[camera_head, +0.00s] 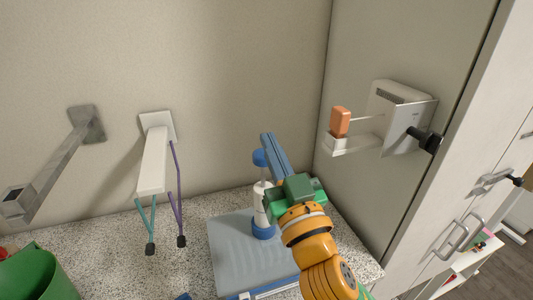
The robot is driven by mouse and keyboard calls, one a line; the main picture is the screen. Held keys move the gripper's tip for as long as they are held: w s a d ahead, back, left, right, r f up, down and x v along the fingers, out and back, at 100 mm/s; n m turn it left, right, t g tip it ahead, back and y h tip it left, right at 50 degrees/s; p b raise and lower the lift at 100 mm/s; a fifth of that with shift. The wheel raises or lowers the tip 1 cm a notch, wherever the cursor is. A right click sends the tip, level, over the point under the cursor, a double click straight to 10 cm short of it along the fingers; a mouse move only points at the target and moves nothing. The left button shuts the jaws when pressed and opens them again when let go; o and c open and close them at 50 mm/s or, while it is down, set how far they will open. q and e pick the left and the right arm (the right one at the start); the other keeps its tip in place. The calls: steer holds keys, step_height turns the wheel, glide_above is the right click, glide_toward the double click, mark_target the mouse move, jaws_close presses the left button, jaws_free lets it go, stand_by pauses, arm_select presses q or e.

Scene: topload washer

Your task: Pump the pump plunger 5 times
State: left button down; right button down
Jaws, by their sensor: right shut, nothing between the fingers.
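The pump bottle (263,228) has a white body, a blue base and a blue top (259,157), the pump plunger. It stands upright on the grey surface of a washer lid. My right gripper (267,139), with blue fingers and a green body, is shut and empty. Its fingers point up and away beside the right side of the blue top and overlap it slightly in the picture. I cannot tell whether they touch. The right arm hides part of the bottle's right side. My left gripper does not show.
The grey lid (230,262) lies on a speckled counter (105,265). A white wall holder (154,160) with hanging brushes is on the left, beside a metal wall arm (55,165). A green bin (38,275) is at bottom left. A wall shelf with an orange block (340,121) is at right.

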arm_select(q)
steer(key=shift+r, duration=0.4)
arm_select(e)
steer(key=w+f, duration=0.2)
steer(key=f, duration=0.1)
steer(key=shift+w+a, duration=0.15)
steer(key=shift+a, duration=0.2)
